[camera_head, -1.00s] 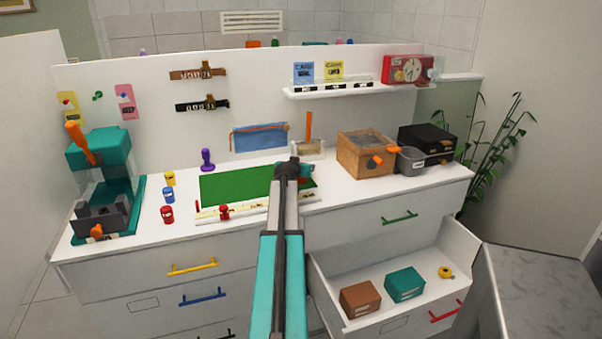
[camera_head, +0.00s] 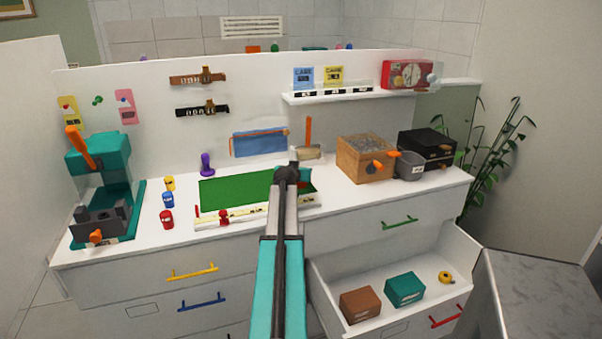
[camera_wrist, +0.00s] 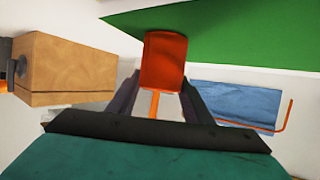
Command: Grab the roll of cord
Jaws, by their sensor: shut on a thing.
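My gripper (camera_wrist: 160,95) is shut on an orange-red rounded block (camera_wrist: 163,62), which sits between its fingertips in the wrist view. No wound cord shows on it, so I cannot tell whether it is the roll of cord. In the head view my arm's end is over the right end of the green mat (camera_head: 235,187), and the arm mostly hides the fingers and what they hold. A small yellow round thing with a dark middle (camera_head: 445,277) lies in the open drawer; it looks roll-like, but is too small to identify.
The open drawer (camera_head: 350,322) at lower right also holds a brown box (camera_head: 360,304) and a teal box (camera_head: 405,289). A wooden box (camera_head: 364,160) stands right of my gripper. A blue pouch (camera_head: 258,143) and an upright orange stick (camera_head: 308,131) are behind it.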

